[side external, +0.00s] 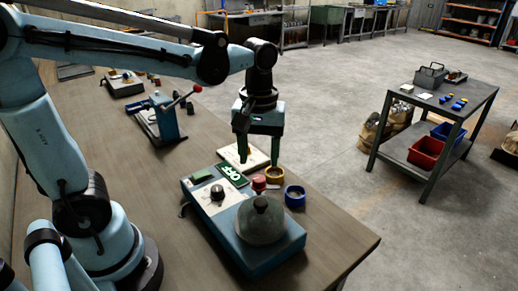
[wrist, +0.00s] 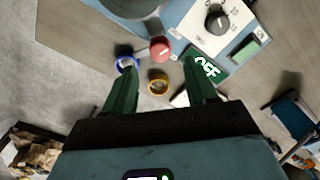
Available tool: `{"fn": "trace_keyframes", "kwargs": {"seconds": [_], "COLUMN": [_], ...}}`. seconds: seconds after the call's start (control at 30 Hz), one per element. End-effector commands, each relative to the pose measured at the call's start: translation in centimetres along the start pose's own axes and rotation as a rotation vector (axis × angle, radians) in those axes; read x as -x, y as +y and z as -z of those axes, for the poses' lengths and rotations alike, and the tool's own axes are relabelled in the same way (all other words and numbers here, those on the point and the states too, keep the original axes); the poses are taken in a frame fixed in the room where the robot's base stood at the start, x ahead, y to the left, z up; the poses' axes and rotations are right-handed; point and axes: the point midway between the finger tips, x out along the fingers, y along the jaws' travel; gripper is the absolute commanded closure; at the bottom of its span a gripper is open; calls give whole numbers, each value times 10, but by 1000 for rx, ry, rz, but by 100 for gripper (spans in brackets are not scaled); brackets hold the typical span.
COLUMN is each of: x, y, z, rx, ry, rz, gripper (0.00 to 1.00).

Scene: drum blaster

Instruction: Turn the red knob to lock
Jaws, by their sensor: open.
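The red knob (side external: 259,184) stands on the back edge of the blue blaster box (side external: 225,240), beside the grey-green domed drum (side external: 262,222). In the wrist view the red knob (wrist: 160,48) shows just beyond the fingertips, roughly between them across the picture. My gripper (side external: 259,163) points down above the bench, behind and above the knob in the side view. Its two green fingers (wrist: 156,67) are spread apart with nothing between them, and I see no contact with the knob. A green sign reading OFF (side external: 232,175) is at the box's back edge.
A black dial (side external: 217,192) sits on the box's white panel. A yellow ring (side external: 275,175) and a blue ring (side external: 295,196) lie behind the box. A pale board (side external: 243,157) and a blue lever press (side external: 163,121) are farther back. The bench's front right is clear.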

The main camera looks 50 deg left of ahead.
Motion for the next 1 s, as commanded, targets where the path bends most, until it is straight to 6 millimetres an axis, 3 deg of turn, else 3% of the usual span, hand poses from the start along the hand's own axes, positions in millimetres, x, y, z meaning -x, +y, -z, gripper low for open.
{"fn": "trace_keyframes", "kwargs": {"seconds": [0.2,0.4,0.83,1.0], "x": [-30,-48,-55,-55], "y": [0,0,0,0], "z": [0,0,0,0], "rx": [0,-1,-1,-1], "ry": [0,0,0,0], "rz": [0,0,0,0], "gripper": [43,43,43,68]}}
